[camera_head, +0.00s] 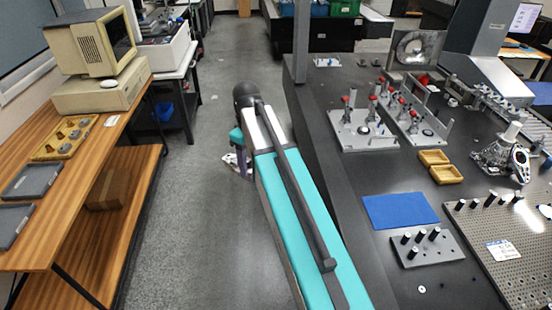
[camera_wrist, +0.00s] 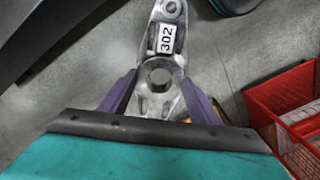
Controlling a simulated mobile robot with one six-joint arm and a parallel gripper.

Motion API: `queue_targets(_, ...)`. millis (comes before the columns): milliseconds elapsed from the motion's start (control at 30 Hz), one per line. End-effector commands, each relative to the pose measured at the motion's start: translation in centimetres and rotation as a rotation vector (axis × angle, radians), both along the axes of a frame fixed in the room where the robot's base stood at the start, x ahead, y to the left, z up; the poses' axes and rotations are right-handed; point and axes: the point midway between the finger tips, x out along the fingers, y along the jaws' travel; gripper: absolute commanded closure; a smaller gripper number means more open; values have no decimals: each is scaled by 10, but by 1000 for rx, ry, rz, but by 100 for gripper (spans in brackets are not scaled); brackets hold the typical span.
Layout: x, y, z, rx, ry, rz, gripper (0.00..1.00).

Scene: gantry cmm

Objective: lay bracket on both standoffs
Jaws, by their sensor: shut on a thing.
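A grey metal bracket (camera_wrist: 153,62) with holes and a white "302" label sits between the purple fingers of my gripper (camera_wrist: 158,82) in the wrist view. The fingers are shut on it, and grey floor lies below. In the head view my gripper (camera_head: 243,170) hangs low over the aisle, left of the dark table, partly hidden by my arm; the bracket (camera_head: 231,159) shows only small there. A grey plate with several short black-topped posts (camera_head: 428,248) stands on the table at the right. I cannot tell which posts are the two standoffs.
A blue mat (camera_head: 400,211) lies behind the post plate. Two small wooden trays (camera_head: 446,174), fixtures with red-topped clamps (camera_head: 362,130) and a perforated plate (camera_head: 505,270) share the dark table. A wooden bench (camera_head: 85,150) stands left. A red crate (camera_wrist: 290,115) is at the wrist view's right.

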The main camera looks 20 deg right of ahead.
Motion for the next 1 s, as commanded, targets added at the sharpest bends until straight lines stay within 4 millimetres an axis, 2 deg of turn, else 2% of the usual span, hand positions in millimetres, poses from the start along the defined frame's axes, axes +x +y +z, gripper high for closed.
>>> queue_targets(33, 0, 16, 3, 0, -1, -10, 83)
queue_targets(100, -1, 32, 5, 0, -1, -29, 83)
queue_targets(300, -2, 59, 9, 0, -1, -67, 83)
queue_targets(467, -3, 64, 9, -1, -1, -77, 83)
queue_targets(1000, -3, 64, 9, 1, -1, -75, 83)
